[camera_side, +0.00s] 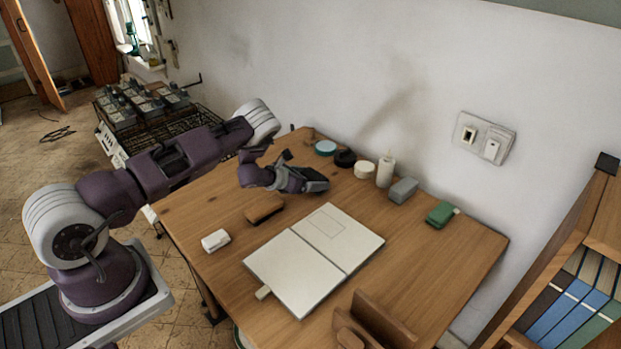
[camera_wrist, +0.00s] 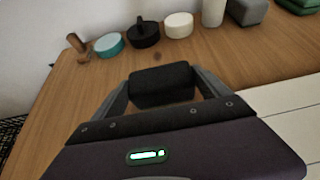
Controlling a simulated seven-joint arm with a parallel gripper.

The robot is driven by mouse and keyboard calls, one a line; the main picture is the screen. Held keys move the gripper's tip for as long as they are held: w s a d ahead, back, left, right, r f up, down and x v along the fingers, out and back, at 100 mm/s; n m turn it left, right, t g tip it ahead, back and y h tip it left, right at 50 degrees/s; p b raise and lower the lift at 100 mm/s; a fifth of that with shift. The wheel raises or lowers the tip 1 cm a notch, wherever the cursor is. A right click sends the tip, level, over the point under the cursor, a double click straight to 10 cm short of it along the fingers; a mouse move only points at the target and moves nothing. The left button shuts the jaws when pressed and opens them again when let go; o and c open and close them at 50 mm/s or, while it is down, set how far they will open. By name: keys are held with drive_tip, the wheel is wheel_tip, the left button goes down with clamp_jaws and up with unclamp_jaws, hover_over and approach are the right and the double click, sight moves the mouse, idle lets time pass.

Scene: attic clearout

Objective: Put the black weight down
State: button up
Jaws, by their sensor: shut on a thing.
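The black weight, a dark block (camera_wrist: 162,86), is between the fingers of my gripper (camera_side: 314,182) in the wrist view. My gripper is shut on it, with one finger at each end. In the side view the gripper is low over the back part of the wooden table (camera_side: 205,275), behind the open white book. The weight is hard to make out there. I cannot tell whether its underside touches the table.
Along the back stand a teal round tin (camera_wrist: 109,44), a black round thing with a knob (camera_wrist: 145,36), a cream round tin (camera_wrist: 179,25), a white candle (camera_side: 385,172), a grey block (camera_side: 403,190) and a green box (camera_side: 440,214). The open book (camera_side: 300,275) lies in front; a brown brush (camera_side: 264,209) lies left.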

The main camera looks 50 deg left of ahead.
drive_tip(key=o, duration=1.9)
